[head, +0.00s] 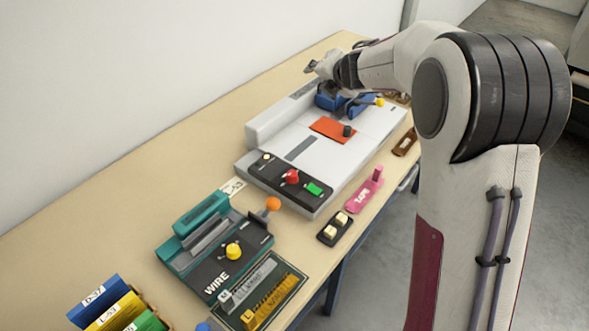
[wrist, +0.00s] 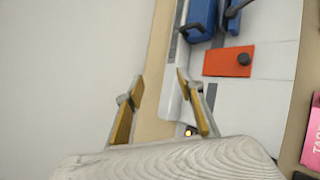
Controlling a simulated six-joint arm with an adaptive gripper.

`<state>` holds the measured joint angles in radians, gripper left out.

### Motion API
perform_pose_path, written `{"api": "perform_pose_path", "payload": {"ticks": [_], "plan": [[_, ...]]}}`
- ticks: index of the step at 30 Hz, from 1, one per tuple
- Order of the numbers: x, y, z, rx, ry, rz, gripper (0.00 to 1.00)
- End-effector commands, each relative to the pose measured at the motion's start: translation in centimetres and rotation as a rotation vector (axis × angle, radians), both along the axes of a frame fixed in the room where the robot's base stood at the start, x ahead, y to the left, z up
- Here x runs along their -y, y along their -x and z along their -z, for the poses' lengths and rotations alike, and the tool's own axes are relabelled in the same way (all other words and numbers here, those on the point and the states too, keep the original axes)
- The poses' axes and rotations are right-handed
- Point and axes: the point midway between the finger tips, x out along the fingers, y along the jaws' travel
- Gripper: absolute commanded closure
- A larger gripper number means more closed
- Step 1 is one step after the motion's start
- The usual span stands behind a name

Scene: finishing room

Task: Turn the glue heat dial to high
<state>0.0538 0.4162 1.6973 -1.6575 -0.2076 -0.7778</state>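The large pale grey machine (head: 262,130) has a dark control panel (head: 270,176) at its near end. On the panel are a small pale knob (head: 266,157), a red dial (head: 291,176) and a green button (head: 313,188). No heat label is readable, so I cannot tell for sure which is the glue heat dial. A yellow knob (head: 380,102) sits near the machine's far end. My gripper (head: 310,67) is above the far end, away from the panel. In the wrist view my gripper (wrist: 160,75) has its fingers apart with nothing between them.
An orange plate with a black knob (wrist: 244,59) and blue blocks (wrist: 200,18) sit on the machine. A teal wire machine (head: 195,232) with an orange ball lever stands nearer. A pink tape holder (head: 364,190) and a two-switch box (head: 335,228) lie along the table's right edge.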

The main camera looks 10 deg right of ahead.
Motion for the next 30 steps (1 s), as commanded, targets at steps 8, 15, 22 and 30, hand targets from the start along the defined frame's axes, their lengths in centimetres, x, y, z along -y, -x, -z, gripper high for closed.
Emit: {"api": "perform_pose_path", "payload": {"ticks": [8,15,22,30], "plan": [[-4.6,-0.6,3.8,0.001,0.271,-0.427,0.62],[-7.1,1.2,7.3,-0.001,0.496,-0.81,0.62],[-7.7,4.5,10.0,-0.005,0.702,-1.193,0.62],[-5.7,10.0,11.0,-0.009,0.907,-1.663,0.62]]}}
